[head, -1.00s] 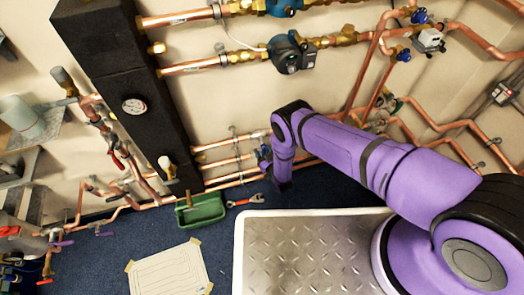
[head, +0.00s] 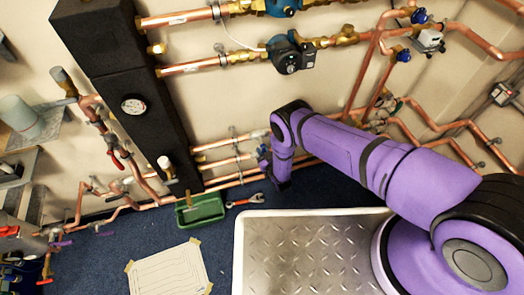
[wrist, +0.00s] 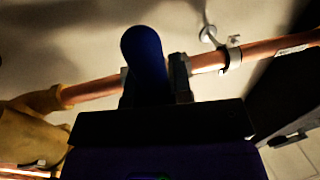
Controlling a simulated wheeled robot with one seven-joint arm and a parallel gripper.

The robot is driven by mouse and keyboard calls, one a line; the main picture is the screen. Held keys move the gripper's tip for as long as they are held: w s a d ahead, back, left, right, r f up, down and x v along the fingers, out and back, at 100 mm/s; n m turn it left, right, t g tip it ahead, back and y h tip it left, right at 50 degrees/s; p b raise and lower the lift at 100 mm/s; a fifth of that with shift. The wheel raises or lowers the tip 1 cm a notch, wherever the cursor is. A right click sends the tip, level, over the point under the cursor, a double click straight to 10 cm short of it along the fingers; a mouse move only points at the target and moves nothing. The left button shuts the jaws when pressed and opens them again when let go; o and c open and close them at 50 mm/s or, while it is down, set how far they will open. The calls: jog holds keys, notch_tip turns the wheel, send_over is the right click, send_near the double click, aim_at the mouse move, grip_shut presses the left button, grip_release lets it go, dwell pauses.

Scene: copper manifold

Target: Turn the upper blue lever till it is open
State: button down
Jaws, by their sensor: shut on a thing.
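The blue lever (wrist: 145,48) stands up in the middle of the wrist view, dark and rounded at its end. My gripper (wrist: 154,78) is shut on it, with one finger on each side. A copper pipe (wrist: 208,62) runs behind the lever and the fingers. In the head view my gripper (head: 264,160) is small, at the lower copper pipes to the right of the black column. The lever and its valve are mostly hidden there by my wrist, so I cannot tell the lever's exact angle.
Lower copper pipes (head: 215,163) run along the wall beside the black column (head: 130,75). A green tray (head: 205,210) and a red wrench (head: 245,200) lie on the blue floor below. A pump (head: 290,55) sits above. A brass fitting (wrist: 35,125) is left in the wrist view.

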jog(key=w+d+r+n+h, duration=0.1)
jog(key=d+r+n+h, duration=0.2)
jog(key=n, duration=1.2)
jog(key=shift+d+r+g+h, duration=0.3)
jog(key=shift+d+r, duration=0.35)
jog(key=shift+d, duration=0.2)
jog(key=shift+w, duration=0.1)
jog(key=c, duration=1)
grip_release()
jog(key=shift+r, duration=0.1)
jog(key=shift+c, duration=0.2)
jog(key=v, duration=1)
jog(key=shift+s, duration=0.4)
